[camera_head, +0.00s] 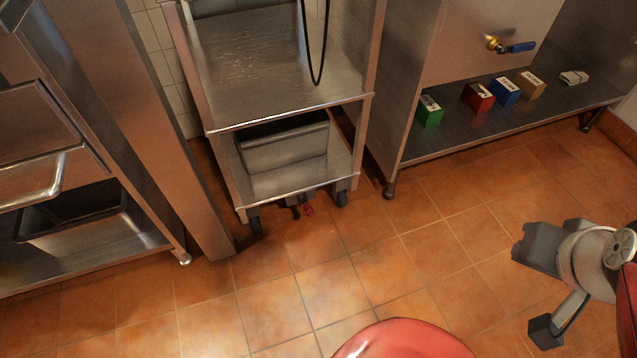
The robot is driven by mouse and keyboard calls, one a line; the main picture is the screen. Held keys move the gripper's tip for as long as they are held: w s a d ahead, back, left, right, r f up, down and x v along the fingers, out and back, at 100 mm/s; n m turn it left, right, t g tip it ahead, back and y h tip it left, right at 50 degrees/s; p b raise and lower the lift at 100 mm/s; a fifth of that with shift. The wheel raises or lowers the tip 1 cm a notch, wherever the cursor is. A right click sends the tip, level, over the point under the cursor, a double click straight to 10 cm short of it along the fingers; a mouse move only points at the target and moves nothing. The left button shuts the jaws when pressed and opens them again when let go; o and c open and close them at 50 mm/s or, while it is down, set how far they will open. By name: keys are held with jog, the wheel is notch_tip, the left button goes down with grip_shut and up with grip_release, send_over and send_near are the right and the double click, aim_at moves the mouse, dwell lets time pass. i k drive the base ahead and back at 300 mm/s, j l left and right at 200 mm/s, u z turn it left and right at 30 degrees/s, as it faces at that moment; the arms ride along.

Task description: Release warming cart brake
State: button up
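The warming cart (290,106) is a steel, shelved cart standing at the upper middle, between two steel units. Its caster wheels show under the front edge, one at the left (255,222) and one at the right (341,197). A small red pedal (309,210), which looks like the brake, sticks out low between these wheels, close to the floor. Its exact position, pressed or raised, is too small to tell. My gripper (532,292) is at the lower right, well apart from the cart. Its two grey fingers are spread, with only floor between them.
A grey bin (284,150) sits on the cart's lower shelf, and a black cable (315,75) hangs above. Steel units flank the cart closely. The right one's low shelf (460,142) holds several coloured boxes below a blue-handled valve (512,46). The tiled floor (350,270) in front is clear.

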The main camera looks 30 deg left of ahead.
aim_at(309, 210)
jog(key=u, duration=0.4)
jog(key=i+j+u, duration=0.1)
jog(key=u, duration=0.65)
jog(key=i+u, duration=0.1)
jog(key=u, duration=0.3)
jog(key=i+l, duration=0.15)
jog(key=i, duration=0.4)
jog(key=k+l, duration=0.15)
jog(key=l, duration=0.2)
jog(key=k+l+u, duration=0.15)
jog(key=l, duration=0.15)
